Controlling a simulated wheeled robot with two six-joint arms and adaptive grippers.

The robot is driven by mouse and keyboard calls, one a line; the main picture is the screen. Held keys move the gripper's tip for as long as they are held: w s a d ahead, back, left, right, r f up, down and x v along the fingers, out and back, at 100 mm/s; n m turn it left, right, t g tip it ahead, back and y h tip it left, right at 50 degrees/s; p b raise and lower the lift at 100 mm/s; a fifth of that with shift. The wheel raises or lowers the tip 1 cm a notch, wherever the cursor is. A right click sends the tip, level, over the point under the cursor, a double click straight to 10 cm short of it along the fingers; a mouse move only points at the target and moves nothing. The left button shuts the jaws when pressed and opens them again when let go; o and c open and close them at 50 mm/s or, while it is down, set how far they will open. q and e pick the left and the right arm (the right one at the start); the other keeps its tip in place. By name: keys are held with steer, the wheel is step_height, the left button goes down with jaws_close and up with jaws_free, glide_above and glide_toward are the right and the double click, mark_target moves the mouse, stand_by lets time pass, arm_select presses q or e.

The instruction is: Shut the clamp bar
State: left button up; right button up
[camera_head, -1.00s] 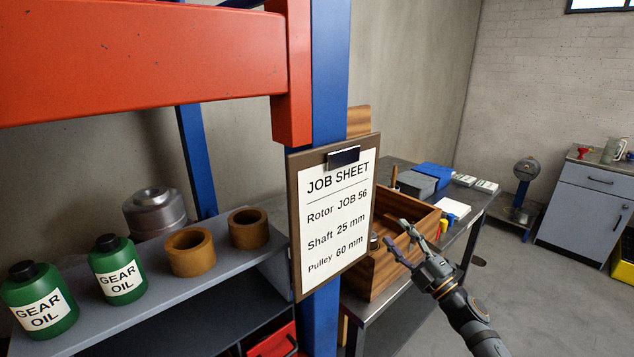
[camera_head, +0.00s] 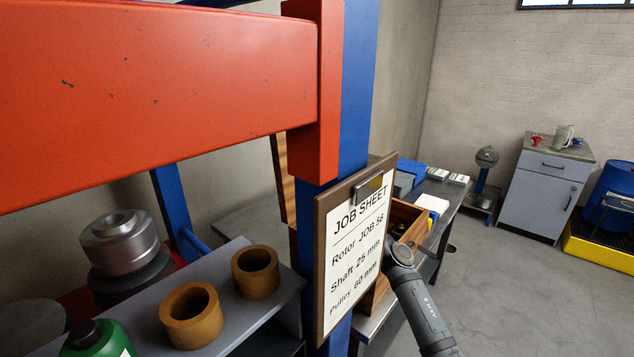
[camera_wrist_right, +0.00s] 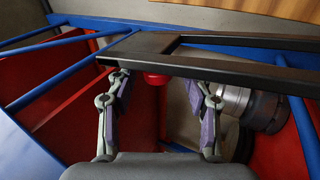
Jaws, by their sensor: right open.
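My right gripper (camera_wrist_right: 160,84) is open in the right wrist view, its two fingers apart. A black frame (camera_wrist_right: 205,68) with a long flat bar crosses just beyond the fingertips; I cannot tell whether they touch it or whether it is the clamp bar. A red round knob (camera_wrist_right: 157,79) shows between the fingers below the bar. In the head view my right forearm comes in from the lower right and its gripper is hidden behind the job sheet board (camera_head: 355,250). No clamp bar can be made out there. My left gripper is not in view.
A red beam (camera_head: 150,95) and blue post (camera_head: 350,110) stand close in front. A shelf (camera_head: 255,310) holds brown rings (camera_head: 190,315) and a green bottle (camera_head: 95,340). A silver metal part (camera_head: 120,243) is behind them. Floor (camera_head: 520,290) is clear at right.

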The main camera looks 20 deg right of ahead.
steer(key=shift+w+a+r, duration=0.4)
steer(key=shift+w+r, duration=0.15)
steer(key=shift+r, duration=0.05)
steer(key=shift+w+f, duration=0.1)
steer(key=shift+w, duration=0.1)
steer(key=shift+a, duration=0.1)
steer(key=shift+c, duration=0.4)
steer(key=c, duration=0.5)
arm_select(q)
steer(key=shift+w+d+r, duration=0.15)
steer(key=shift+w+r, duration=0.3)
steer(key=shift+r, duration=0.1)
arm_select(e)
jaws_close()
